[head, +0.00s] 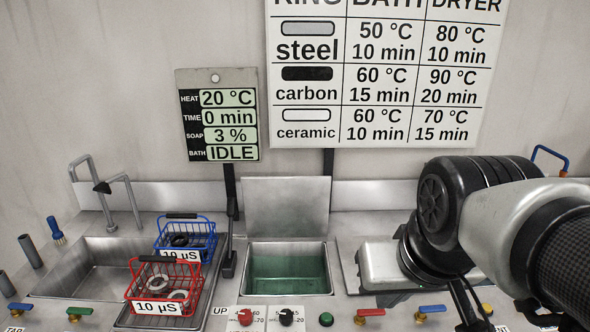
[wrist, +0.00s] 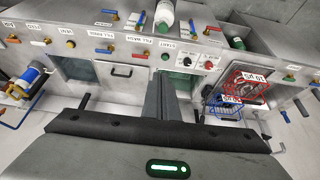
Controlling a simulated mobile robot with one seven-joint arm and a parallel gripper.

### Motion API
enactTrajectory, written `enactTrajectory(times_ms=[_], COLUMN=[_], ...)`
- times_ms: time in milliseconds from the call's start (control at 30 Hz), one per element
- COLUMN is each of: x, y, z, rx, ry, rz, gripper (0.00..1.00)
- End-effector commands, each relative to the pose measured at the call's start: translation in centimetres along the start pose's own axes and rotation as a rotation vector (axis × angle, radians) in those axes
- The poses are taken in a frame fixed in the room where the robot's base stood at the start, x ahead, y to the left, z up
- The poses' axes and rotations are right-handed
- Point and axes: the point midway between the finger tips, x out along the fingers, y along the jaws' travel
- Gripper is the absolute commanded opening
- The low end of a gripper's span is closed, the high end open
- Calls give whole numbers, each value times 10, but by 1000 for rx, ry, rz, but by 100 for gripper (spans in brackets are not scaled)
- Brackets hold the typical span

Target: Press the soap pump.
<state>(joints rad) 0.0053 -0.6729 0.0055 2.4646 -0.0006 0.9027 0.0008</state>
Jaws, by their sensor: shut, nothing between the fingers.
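I cannot surely pick out the soap pump. A white and green bottle (wrist: 165,18) shows at the top of the wrist view, by the labelled panel; its top is cut off. A second green and white bottle (wrist: 238,43) lies further right. A blue and yellow device (wrist: 32,78) stands at the far left of that view. My gripper (wrist: 164,76) is shut and empty, its dark fingers over the bench near the green bath.
A red basket (head: 157,283) and a blue basket (head: 185,240), both holding rings, stand left of the bath by a steel sink (head: 95,268). Knobs and coloured valve levers line the front. The status board (head: 217,115) reads soap 3 %, bath IDLE.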

Motion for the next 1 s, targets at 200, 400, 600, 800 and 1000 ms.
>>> enactTrajectory(times_ms=[200, 400, 600, 800, 1000], x=[89, 175, 237, 259, 259], y=[0, 0, -2, -2, -2], z=[-2, -4, 0, 2, 2], rx=[-2, -2, -2, -1, -1], ry=[-160, -308, -409, -446, -448], rz=[8, 6, 0, -4, -4], gripper=[0, 0, 0, 0, 0])
